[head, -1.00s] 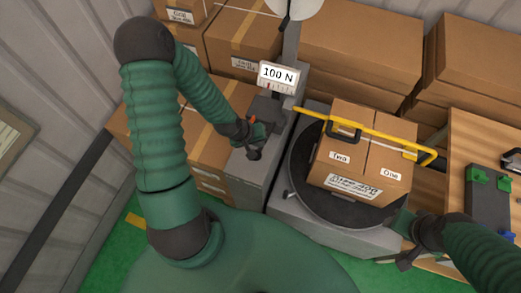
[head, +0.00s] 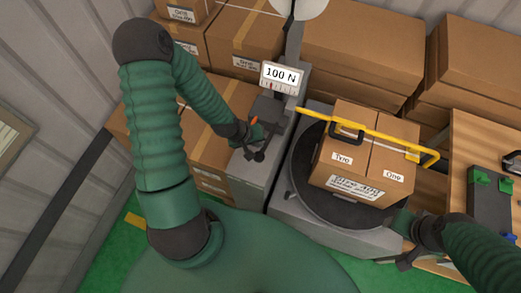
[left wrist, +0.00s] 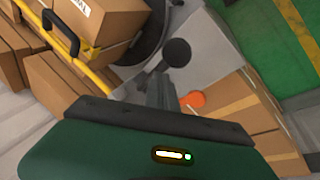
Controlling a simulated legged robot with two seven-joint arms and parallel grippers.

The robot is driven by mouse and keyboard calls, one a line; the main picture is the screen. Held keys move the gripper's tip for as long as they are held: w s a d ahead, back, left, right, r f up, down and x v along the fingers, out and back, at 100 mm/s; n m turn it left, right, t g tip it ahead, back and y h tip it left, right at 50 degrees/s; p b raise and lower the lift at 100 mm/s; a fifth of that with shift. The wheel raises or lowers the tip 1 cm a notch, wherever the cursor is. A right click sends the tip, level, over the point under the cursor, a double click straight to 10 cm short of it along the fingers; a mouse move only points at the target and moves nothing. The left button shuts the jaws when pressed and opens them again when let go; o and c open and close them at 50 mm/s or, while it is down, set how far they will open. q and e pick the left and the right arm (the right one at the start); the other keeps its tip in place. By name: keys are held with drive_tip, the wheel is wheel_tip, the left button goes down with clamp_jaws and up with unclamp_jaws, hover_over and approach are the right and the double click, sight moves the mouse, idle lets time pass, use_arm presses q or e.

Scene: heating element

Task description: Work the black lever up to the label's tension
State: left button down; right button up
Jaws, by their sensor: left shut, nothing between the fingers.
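The black lever shows in the left wrist view as a round black knob (left wrist: 177,52) on a dark stalk. In the head view its knob (head: 259,156) is small and dark, beside the grey machine column. My left gripper (head: 254,146) is shut and empty close to the lever; whether it touches the lever is unclear. An orange knob (left wrist: 193,99) sits beside the grey fingers in the left wrist view. The label (head: 281,75) reads 100 N, with a scale and a red mark towards its left side. My right gripper (head: 406,260) is at the lower right, its fingers unclear.
A cardboard box (head: 360,160) stands on a round black turntable (head: 300,190), with a yellow bar (head: 375,133) across it. Cardboard boxes (head: 235,40) are stacked behind and left of the machine. A wooden table (head: 460,150) is at the right. Green floor (head: 105,262) shows at the lower left.

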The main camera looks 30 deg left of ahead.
use_arm(q)
drive_tip(key=shift+d+f, duration=0.1)
drive_tip(key=shift+d, duration=0.45)
drive_tip(key=shift+s+a+f+b, duration=0.15)
drive_tip(key=shift+s+f+b, duration=0.15)
drive_tip(key=shift+f+b, duration=0.25)
drive_tip(key=shift+f, duration=0.1)
use_arm(e)
drive_tip(key=shift+d+f, duration=0.25)
drive_tip(key=shift+f, duration=0.3)
use_arm(q)
drive_tip(key=shift+s+a+f, duration=0.1)
drive_tip(key=shift+a+f, duration=0.05)
drive_tip(key=shift+a, duration=0.15)
use_arm(e)
drive_tip(key=shift+a, duration=0.25)
